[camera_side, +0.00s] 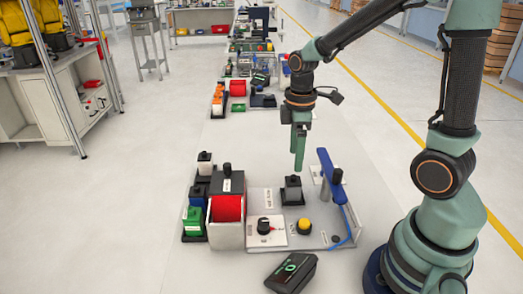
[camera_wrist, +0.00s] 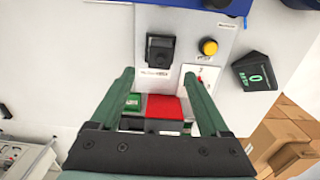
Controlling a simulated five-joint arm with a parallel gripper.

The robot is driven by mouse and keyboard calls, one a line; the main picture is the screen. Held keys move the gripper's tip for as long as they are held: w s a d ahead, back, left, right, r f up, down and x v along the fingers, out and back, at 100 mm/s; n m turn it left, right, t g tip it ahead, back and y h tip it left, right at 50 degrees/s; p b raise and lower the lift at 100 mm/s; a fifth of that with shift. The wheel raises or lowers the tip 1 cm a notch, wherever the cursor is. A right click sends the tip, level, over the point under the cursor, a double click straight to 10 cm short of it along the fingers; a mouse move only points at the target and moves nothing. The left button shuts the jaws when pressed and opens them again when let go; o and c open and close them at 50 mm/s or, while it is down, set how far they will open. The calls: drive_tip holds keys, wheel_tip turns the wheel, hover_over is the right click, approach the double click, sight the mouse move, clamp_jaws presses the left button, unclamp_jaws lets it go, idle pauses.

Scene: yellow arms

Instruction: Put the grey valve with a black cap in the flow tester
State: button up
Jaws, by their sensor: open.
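A blue clamp arm (camera_side: 328,170) rises from the board to the right of the valve.
A white box with a red front (camera_side: 228,208) stands left of the board. A dark tray at far left holds green (camera_side: 192,220), blue (camera_side: 197,195) and white (camera_side: 204,162) valves. A yellow button (camera_side: 304,226) and dial (camera_side: 264,226) are in front. A black display (camera_side: 290,272) lies nearer.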

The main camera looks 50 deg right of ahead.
wheel_tip(320, 180, up, 2)
drive_tip(key=shift+a+r, duration=0.1)
drive_tip(key=shift+a, duration=0.05)
drive_tip(key=s+a+r+m+t, duration=0.4)
drive_tip(key=r+m+t, duration=0.1)
drive_tip(key=r+m, duration=0.4)
drive_tip(key=shift+s+a+t, duration=0.3)
drive_tip(key=shift+s+a, duration=0.05)
drive_tip(key=shift+r, duration=0.1)
drive_tip(key=shift+c, duration=0.2)
